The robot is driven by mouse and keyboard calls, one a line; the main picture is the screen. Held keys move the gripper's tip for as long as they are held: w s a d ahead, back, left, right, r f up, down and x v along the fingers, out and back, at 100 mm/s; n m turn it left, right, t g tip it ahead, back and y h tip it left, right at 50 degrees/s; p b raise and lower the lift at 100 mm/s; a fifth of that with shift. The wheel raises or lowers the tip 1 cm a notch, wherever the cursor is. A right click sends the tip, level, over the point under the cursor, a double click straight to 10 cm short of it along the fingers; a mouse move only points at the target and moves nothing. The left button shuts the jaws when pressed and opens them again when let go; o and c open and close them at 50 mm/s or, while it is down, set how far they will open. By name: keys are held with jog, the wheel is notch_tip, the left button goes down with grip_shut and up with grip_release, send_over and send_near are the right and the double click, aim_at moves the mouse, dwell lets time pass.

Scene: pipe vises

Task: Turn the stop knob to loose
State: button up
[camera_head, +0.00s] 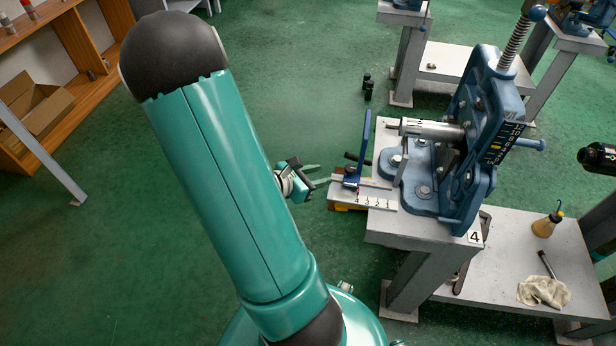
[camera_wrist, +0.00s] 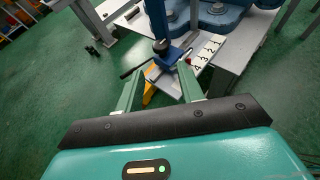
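My gripper (camera_head: 318,174) is open and empty, left of the pipe vise (camera_head: 470,140). In the wrist view my gripper (camera_wrist: 160,68) has its two green fingers spread, with the blue stop (camera_wrist: 170,57) beyond and between the tips. The stop (camera_head: 352,178) sits on a numbered scale (camera_head: 378,202) at the vise's left side, with a tall blue plate rising from it. A dark bar-shaped handle, likely the stop knob (camera_head: 356,158), juts out to the left. It also shows in the wrist view (camera_wrist: 134,70). The fingers appear apart from it. Its loose or tight setting cannot be read.
The vise stands on a grey bench (camera_head: 388,235) marked 4. A lower shelf (camera_head: 510,265) holds an oil bottle (camera_head: 547,226) and a rag (camera_head: 543,291). Two black items (camera_head: 368,87) stand on the floor behind. Green floor left of the bench is clear.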

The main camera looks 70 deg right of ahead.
jog(key=shift+v, duration=1.8)
jog(key=w+a+r+m+t+y, duration=0.4)
jog(key=a+r, duration=0.3)
jog(key=a, duration=0.4)
jog(key=w+a+r+m+t+y, duration=0.3)
jog(key=a+r, duration=0.5)
jog(key=a, duration=0.4)
jog(key=w+a+r+m+t+y, duration=0.4)
jog(key=a+r, duration=0.3)
jog(key=a, duration=0.4)
jog(key=shift+w+a+r+m+t+y, duration=0.3)
jog(key=shift+w+a+t, duration=0.1)
jog(key=shift+t, duration=0.4)
jog(key=shift+d, duration=0.3)
